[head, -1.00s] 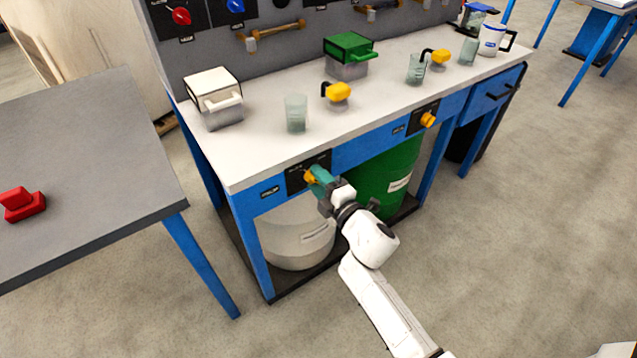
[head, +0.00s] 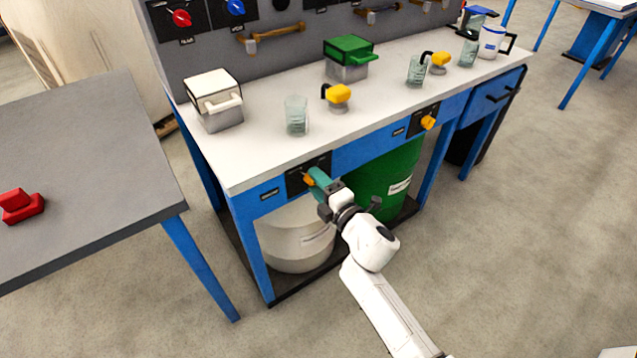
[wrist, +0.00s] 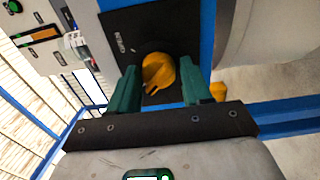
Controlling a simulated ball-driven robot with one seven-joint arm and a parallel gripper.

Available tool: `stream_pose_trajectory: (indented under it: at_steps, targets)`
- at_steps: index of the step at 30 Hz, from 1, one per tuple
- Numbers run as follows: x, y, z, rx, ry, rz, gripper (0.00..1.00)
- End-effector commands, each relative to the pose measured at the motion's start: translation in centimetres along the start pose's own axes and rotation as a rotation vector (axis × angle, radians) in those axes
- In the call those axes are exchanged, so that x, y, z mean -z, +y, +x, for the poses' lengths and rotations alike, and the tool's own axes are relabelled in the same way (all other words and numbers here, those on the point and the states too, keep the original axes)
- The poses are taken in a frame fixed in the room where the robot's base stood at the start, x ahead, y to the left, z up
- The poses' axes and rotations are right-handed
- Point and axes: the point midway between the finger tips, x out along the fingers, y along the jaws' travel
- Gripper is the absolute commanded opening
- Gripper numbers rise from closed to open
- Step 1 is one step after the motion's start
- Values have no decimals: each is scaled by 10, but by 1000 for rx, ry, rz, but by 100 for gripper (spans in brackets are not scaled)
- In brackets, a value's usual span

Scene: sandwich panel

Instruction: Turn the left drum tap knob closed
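The left drum tap knob is orange-yellow (head: 308,180) and sits on a black panel (head: 293,183) on the bench's front rail, above the white drum (head: 290,240). In the wrist view the knob (wrist: 158,72) shows large, its narrow end pointing down and slightly left. My gripper (head: 315,176) is at the knob, with its teal fingers partly covering it in the head view. In the wrist view the fingers stand apart on either side of the knob, with a visible gap at each side. Whether the fingertips reach past its face is hard to tell.
The right tap knob (head: 428,122) is on another black panel above the green drum (head: 385,180). The white benchtop (head: 250,160) holds boxes, glasses and yellow-topped items. A grey table (head: 100,170) with a red object (head: 22,206) stands left.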

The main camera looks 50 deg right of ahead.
Motion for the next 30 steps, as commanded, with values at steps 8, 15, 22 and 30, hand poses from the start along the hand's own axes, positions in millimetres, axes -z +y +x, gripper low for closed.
stream_pose_trajectory:
  at_steps: [8,15,22,30]
  targets:
    - [-1,1,0,-2,-2,2,67]
    - [-1,0,-5,-1,-2,2,67]
    - [-1,-2,-40,1,-2,3,67]
    - [-1,-1,-87,1,-3,3,67]
